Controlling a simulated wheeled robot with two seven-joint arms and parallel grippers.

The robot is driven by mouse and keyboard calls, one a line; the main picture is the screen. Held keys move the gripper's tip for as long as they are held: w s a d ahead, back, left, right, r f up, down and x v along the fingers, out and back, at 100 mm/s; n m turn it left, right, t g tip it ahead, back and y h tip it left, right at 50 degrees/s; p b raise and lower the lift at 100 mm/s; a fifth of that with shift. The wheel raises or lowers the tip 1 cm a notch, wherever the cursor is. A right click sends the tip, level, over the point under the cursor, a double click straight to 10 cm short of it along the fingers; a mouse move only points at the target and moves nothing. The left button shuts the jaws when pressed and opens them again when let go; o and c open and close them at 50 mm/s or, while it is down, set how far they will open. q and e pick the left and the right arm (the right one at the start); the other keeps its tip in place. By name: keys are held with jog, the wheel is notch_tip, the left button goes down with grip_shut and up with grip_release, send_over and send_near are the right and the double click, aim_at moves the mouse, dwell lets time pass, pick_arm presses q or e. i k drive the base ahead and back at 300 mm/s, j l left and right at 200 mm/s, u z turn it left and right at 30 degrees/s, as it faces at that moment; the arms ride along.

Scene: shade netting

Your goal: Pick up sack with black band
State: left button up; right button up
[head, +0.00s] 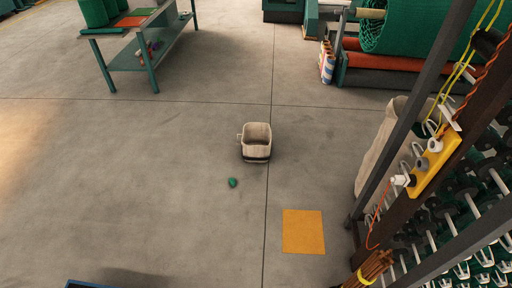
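A small beige sack with a black band (256,142) stands upright and open-topped on the concrete floor near the middle of the head view. The dark band runs around its lower part, and a small loop or handle shows on its left side. Neither of my grippers shows in the head view.
A small green object (232,183) lies on the floor just in front of the sack. An orange square (303,231) is flat on the floor. A rack with spools (440,165) and a large pale bag (385,150) stand at right. A green table (140,55) stands back left. Floor around the sack is open.

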aim_at(257, 139)
jog(key=i+l, duration=0.15)
jog(key=i, duration=1.15)
